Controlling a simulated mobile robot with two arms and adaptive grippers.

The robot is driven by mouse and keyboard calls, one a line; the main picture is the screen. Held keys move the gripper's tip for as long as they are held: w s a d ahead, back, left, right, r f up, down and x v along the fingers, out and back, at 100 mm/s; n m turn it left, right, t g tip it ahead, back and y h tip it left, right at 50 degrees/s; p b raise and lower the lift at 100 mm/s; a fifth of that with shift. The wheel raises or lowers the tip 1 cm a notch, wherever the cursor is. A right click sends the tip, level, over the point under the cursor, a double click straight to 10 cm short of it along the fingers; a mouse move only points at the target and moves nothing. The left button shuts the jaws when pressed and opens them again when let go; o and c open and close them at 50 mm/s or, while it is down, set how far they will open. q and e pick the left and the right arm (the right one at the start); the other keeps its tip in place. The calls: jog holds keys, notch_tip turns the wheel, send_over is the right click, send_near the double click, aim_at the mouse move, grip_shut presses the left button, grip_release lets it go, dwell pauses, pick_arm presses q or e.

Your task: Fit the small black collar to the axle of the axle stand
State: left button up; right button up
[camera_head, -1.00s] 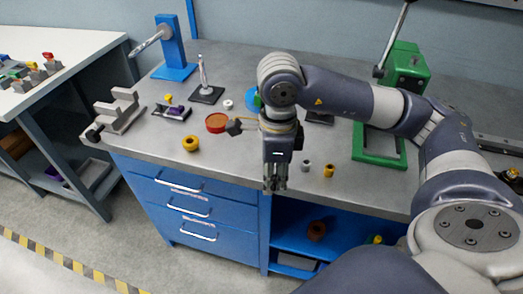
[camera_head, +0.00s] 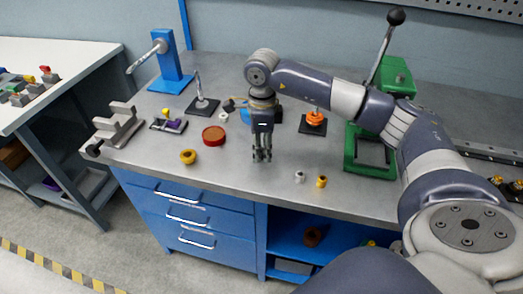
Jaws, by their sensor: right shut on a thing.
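The blue stand (camera_head: 171,75) with a grey axle sticking out to the left looks like the axle stand; it stands at the back left of the bench, and its axle looks bare. My right gripper (camera_head: 262,156) hangs pointing down over the middle of the bench, to the right of and nearer than the stand. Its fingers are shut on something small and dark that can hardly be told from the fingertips. I cannot make out the black collar clearly. My left gripper is out of view.
A grey notched block (camera_head: 120,124), a red disc (camera_head: 213,135), a yellow ring (camera_head: 188,157) and an upright rod on a black base (camera_head: 203,105) lie left of the gripper. An orange pulley (camera_head: 314,118), small grey (camera_head: 299,176) and yellow (camera_head: 321,182) parts and a green press (camera_head: 392,78) are on the right.

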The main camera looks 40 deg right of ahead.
aim_at(262, 153)
jog(key=shift+w+d+f+p, duration=0.15)
jog(key=shift+w+f+p, duration=0.1)
jog(key=shift+f+p, duration=0.25)
jog(key=shift+w+d+f+p, duration=0.15)
jog(key=shift+w+f+p, duration=0.15)
jog(key=shift+f, duration=0.85)
jog(key=shift+f, duration=0.1)
jog(key=shift+f+b, duration=0.2)
jog(key=shift+b, duration=0.1)
jog(key=o, duration=0.8)
jog(key=shift+r, duration=0.1)
jog(key=shift+o, duration=0.2)
